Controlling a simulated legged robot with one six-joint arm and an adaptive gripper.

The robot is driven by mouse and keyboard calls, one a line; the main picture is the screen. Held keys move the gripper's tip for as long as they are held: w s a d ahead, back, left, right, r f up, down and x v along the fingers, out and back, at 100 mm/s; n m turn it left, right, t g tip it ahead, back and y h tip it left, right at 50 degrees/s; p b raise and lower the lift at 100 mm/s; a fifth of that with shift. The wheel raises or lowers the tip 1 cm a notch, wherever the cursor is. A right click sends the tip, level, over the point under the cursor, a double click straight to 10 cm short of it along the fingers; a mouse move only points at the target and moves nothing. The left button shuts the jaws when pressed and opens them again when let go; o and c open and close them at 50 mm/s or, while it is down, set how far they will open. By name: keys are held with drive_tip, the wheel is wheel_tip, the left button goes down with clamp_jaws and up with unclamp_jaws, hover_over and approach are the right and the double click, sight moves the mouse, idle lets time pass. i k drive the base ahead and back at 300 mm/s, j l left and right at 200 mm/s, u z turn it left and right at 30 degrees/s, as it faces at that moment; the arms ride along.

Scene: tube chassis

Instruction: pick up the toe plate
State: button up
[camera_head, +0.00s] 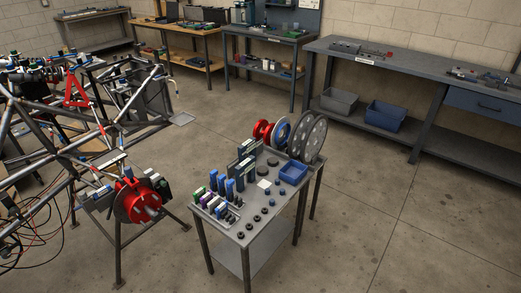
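I cannot tell for sure which thing is the toe plate. A small, flat, pale square piece (264,184) lies on the grey cart (262,222), near the middle of its top, and may be it. Dark round pieces lie close to it, and a blue bin (293,172) stands to its right. My gripper is not in view.
Blue, green and purple upright parts (216,203) crowd the cart's left side. Large discs (308,138) stand at its far end. A tube chassis (60,150) with a red hub (138,201) stands at left. Workbenches (420,75) line the back wall. The floor at right is clear.

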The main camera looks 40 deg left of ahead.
sight(250, 148)
drive_tip(key=i+u, duration=0.15)
drive_tip(key=i, duration=0.55)
drive_tip(key=i+l+u, duration=0.15)
drive_tip(key=i, duration=0.55)
drive_tip(key=i+u, duration=0.3)
drive_tip(key=u, duration=0.15)
drive_tip(key=i+l+u, duration=0.2)
drive_tip(key=i+u, duration=0.15)
drive_tip(key=u, duration=0.15)
drive_tip(key=i+l+u, duration=0.2)
drive_tip(key=u, duration=0.25)
drive_tip(key=i+l+u, duration=0.1)
drive_tip(key=i+u, duration=0.15)
drive_tip(key=u, duration=0.2)
drive_tip(key=i+l+u, duration=0.15)
drive_tip(key=u, duration=0.3)
drive_tip(key=i+l+u, duration=0.25)
drive_tip(key=u, duration=0.25)
drive_tip(key=i+l+u, duration=0.25)
